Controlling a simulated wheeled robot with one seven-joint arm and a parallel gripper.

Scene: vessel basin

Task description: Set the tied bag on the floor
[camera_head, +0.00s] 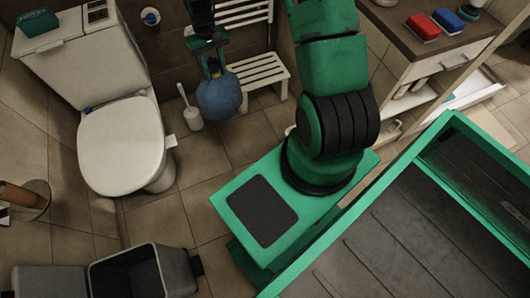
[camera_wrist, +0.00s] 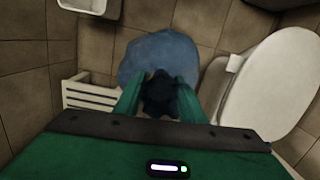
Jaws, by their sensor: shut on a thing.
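The tied bag (camera_head: 220,97) is a rounded blue sack hanging below my gripper (camera_head: 213,70) in the head view. My gripper is shut on its dark gathered top and holds it upright. In the wrist view, the bag (camera_wrist: 158,55) lies beyond my green fingers (camera_wrist: 160,92), with its dark knot between them. The tiled floor (camera_head: 205,160) shows below and around the bag in the head view. From these views I cannot tell how high the bag is above the floor.
A white toilet (camera_head: 122,140) stands left of the bag, with a toilet brush (camera_head: 191,115) between them. A white slatted bench (camera_head: 258,75) is close on the right. An open grey bin (camera_head: 140,272) stands at the lower left. Bare floor lies in front of the bag.

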